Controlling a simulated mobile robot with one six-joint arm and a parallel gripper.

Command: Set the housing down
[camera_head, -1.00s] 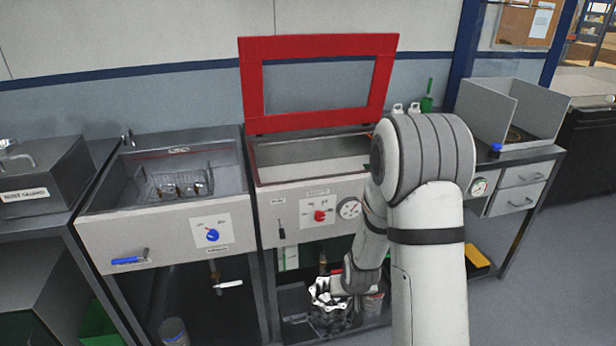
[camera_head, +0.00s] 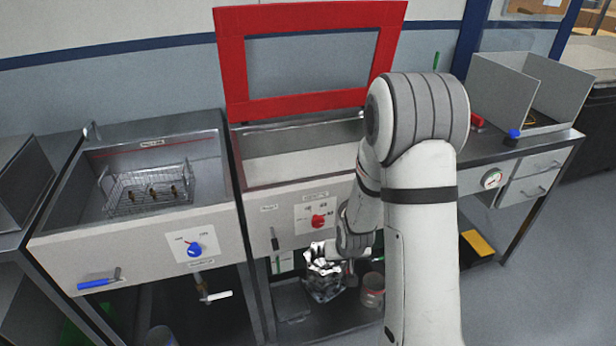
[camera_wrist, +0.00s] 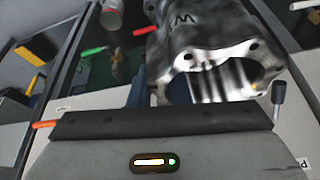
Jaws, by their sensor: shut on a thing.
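The housing (camera_head: 325,285) is a shiny grey metal casting. In the head view it hangs from my gripper (camera_head: 322,262), in front of the lower opening of the middle bench with the red lid frame. In the wrist view the housing (camera_wrist: 215,45) fills the upper middle, with a dark marking on one face and a ribbed opening toward the camera. My gripper (camera_wrist: 165,98) is shut on it. The fingertips are mostly hidden, and I cannot see the housing's underside.
The middle bench has an open basin (camera_head: 300,165) under a raised red lid frame (camera_head: 235,70). A wire basket (camera_head: 150,190) sits in the left sink. A can (camera_head: 372,290) stands on the lower shelf (camera_head: 320,320). Grey panels (camera_head: 545,90) stand on the right bench.

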